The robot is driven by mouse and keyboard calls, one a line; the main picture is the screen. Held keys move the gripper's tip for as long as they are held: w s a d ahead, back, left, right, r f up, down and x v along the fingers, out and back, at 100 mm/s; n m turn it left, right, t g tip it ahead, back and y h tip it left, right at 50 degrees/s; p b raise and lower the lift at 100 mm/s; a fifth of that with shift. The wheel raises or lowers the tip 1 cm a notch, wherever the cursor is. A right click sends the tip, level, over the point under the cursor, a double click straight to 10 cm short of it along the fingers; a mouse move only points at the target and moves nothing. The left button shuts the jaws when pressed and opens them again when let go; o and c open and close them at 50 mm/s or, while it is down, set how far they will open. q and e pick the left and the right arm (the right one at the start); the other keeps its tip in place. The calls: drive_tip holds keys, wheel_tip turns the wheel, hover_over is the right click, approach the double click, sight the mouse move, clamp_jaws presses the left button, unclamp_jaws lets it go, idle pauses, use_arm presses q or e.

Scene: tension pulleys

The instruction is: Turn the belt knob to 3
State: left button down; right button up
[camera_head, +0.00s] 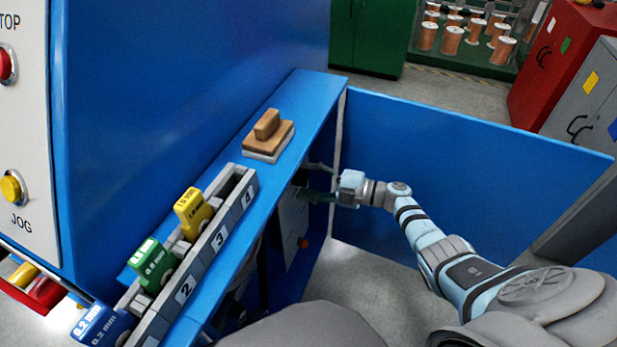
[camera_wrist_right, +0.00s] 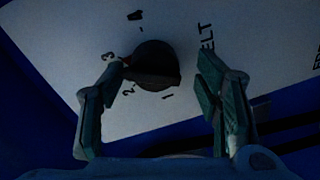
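The belt knob (camera_wrist_right: 155,65) is a dark round knob on a pale panel (camera_wrist_right: 262,55), in the right wrist view. Printed numbers lie around it: 3 at its left, 2 at lower left, 1 below, and a mark above. A ridge crosses the knob, its left end near the 3; the dim light hides its exact setting. My right gripper (camera_wrist_right: 162,69) is open, one finger on each side of the knob. The right finger stands clear; whether the left one touches is unclear. In the head view the right gripper (camera_head: 314,186) reaches under the blue shelf. My left gripper is not in view.
A blue door (camera_head: 450,150) stands open behind my right arm. On the shelf (camera_head: 306,97) above are a numbered rack (camera_head: 222,238) with labelled blocks and a wooden-handled block (camera_head: 268,135). A control panel (camera_head: 22,130) with red and yellow buttons is at left.

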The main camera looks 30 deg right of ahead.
drive_tip(key=shift+d+r, duration=0.1)
drive_tip(key=f+v, duration=0.1)
drive_tip(key=v, duration=1)
drive_tip(key=shift+s+d+r, duration=0.3)
drive_tip(key=shift+d+r, duration=0.05)
drive_tip(key=shift+r, duration=0.1)
